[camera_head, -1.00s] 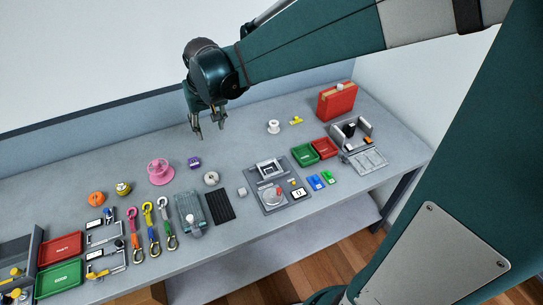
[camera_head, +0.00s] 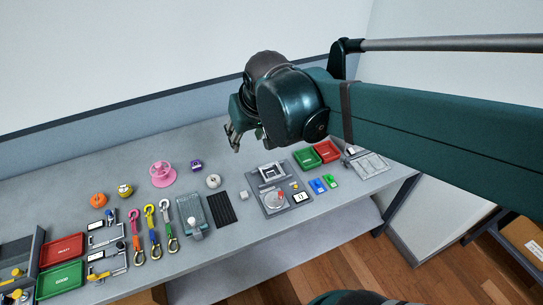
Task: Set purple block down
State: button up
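The small purple block (camera_head: 196,166) rests on the grey tabletop (camera_head: 110,170) toward the back, right of the pink spool. My gripper (camera_head: 249,147) hangs above the back of the table, to the right of the purple block in the picture and apart from it. Its fingers are spread, and nothing shows between them. My wrist partly covers the finger on the right.
Near the block stand a pink spool (camera_head: 162,174) and a white roll (camera_head: 213,181). Several coloured straps with hooks (camera_head: 151,228) lie left of a black ribbed mat (camera_head: 222,209). Green (camera_head: 307,157) and red (camera_head: 327,151) trays sit at right.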

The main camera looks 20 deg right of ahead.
jog(key=s+d+f+t, duration=0.1)
jog(key=s+d, duration=0.2)
jog(key=s, duration=0.8)
jog(key=shift+d+t, duration=0.25)
jog(key=shift+t, duration=0.05)
jog(key=shift+f, duration=0.1)
notch_tip(320, 180, down, 5)
jog(key=b, duration=0.5)
dwell(1.0)
